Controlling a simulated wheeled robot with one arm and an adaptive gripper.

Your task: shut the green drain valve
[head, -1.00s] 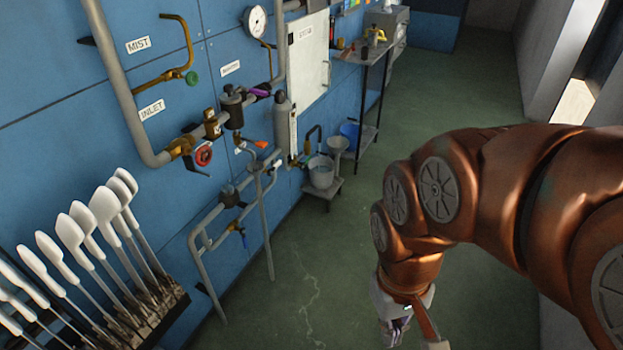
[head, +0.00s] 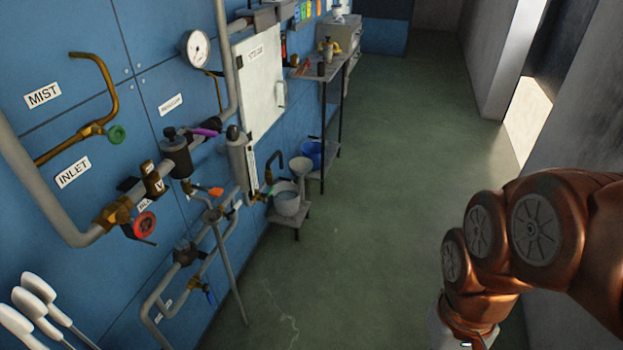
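Another green part, a round knob (head: 116,134), sits on the brass pipe under the MIST label (head: 43,95). No label reading drain is legible. My arm comes in at the lower right, well apart from the wall. Its wrist is at the bottom edge, and the gripper's fingers are cut off below the picture.
The green floor (head: 385,200) is clear.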

